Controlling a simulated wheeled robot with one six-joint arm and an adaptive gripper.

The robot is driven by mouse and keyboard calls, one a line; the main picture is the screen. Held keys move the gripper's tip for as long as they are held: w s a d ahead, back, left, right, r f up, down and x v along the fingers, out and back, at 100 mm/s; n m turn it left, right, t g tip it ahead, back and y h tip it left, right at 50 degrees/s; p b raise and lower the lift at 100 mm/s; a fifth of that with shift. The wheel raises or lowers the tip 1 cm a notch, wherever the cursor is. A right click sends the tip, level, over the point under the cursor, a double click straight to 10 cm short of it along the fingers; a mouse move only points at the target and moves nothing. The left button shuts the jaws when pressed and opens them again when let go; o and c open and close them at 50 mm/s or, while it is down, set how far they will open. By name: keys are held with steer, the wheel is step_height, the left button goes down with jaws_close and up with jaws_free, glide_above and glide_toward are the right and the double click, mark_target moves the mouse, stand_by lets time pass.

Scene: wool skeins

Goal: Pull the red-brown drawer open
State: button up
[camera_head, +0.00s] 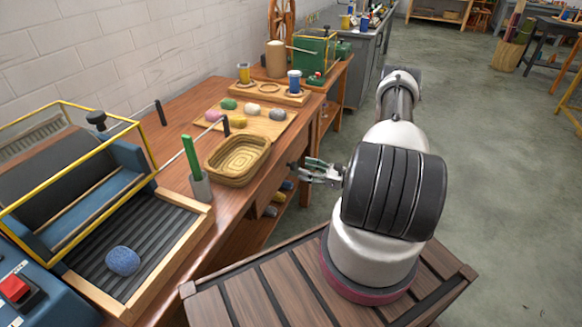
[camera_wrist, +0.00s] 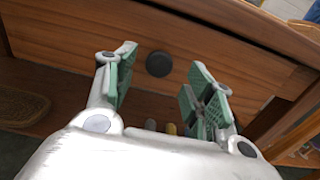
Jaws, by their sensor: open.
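The red-brown drawer front (camera_wrist: 70,42) spans the upper part of the wrist view, with a dark round knob (camera_wrist: 159,64) near its middle. The drawer looks shut, flush under the table edge. My gripper (camera_wrist: 160,82) is open and empty, one green-padded finger to each side of the knob as seen in the wrist view. I cannot tell whether the fingertips reach around the knob or stop short of it. In the head view my gripper (camera_head: 303,173) is beside the table's front side, and the knob is not discernible there.
On the wooden table (camera_head: 185,130) stand a woven basket (camera_head: 237,160), a board with several skeins (camera_head: 245,118), and a grey cup with a green stick (camera_head: 200,188). A ribbed tray with a blue skein (camera_head: 123,260) is at left. Skeins lie on a shelf below the drawer.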

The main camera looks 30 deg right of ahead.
mark_target(295, 166)
steer(key=x, duration=0.5)
steer(key=shift+w+a, duration=0.25)
steer(key=shift+w, duration=0.05)
jaws_close()
